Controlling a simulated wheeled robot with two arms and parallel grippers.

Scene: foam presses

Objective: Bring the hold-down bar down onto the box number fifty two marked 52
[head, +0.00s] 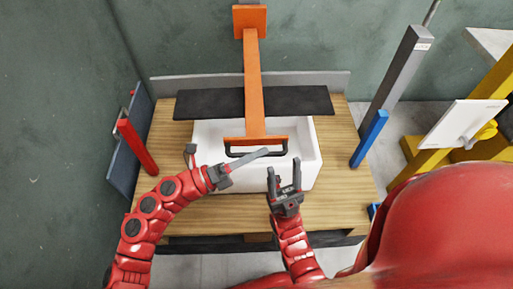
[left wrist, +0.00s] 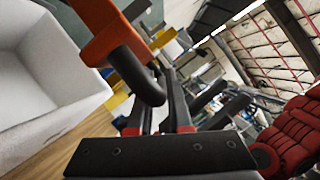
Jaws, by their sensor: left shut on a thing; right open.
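The hold-down bar (head: 253,85) is orange and long, and slopes from the rear post down over the white foam box (head: 313,155). Its crosspiece with a black handle (head: 285,148) is over the box's open top. No number is readable on the box. My left gripper (head: 262,155) is shut on the black handle, which also shows in the left wrist view (left wrist: 148,85) at the fingers. My right gripper (head: 284,175) is open and empty, pointing up at the box's front side. Whether the bar touches the box, I cannot tell.
A black plate (head: 200,104) lies across behind the box on the wooden table (head: 180,220). A red post (head: 137,147) stands left and a blue post (head: 369,139) right. Yellow frames with a white panel (head: 462,122) stand further right. Bare wood shows either side of the box.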

